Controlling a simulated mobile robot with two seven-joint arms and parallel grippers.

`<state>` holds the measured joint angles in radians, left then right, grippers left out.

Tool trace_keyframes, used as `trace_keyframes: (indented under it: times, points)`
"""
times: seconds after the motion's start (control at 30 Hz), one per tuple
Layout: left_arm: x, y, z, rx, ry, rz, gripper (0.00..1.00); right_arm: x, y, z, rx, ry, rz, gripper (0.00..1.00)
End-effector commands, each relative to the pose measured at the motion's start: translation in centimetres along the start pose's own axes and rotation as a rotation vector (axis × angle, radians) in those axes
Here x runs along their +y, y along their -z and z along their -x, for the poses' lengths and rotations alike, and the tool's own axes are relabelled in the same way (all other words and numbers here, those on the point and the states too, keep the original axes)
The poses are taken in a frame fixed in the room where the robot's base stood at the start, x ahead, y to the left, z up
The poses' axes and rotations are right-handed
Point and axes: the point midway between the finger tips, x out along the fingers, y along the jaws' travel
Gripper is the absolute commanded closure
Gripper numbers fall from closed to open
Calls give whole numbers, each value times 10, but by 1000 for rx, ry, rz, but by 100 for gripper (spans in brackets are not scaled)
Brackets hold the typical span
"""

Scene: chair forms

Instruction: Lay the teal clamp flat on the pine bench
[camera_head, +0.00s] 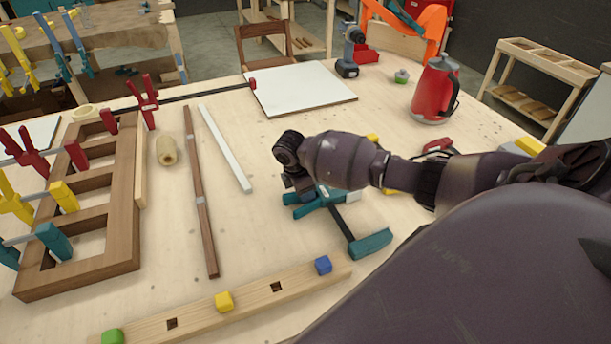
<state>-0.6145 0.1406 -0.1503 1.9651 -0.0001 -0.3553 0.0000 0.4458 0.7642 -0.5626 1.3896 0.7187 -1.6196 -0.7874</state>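The teal clamp (370,244) is at the centre right of the head view, with a dark bar joining its teal jaw to a teal handle end. It is over or on the pine bench (265,235); I cannot tell whether it touches. My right gripper (300,190) is at the handle end, pointing down, and its wrist covers part of the clamp. Its fingertips are hidden, so I cannot tell whether they grip it. My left gripper is not in view.
A pine rail (250,296) with coloured blocks lies in front.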

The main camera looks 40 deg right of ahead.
Motion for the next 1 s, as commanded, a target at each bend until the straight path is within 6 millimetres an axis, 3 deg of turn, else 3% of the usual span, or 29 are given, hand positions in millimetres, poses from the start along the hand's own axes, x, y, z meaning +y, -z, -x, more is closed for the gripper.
trace_keyframes:
  times: [0.17,0.37,0.63,1.0]
  points:
    - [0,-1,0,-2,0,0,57,0,0,0,0,0,0,64]
    - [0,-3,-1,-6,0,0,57,0,0,0,0,1,0,34]
    - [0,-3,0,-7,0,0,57,-1,0,1,0,3,0,34]
    - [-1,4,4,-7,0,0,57,0,0,35,0,1,1,34]
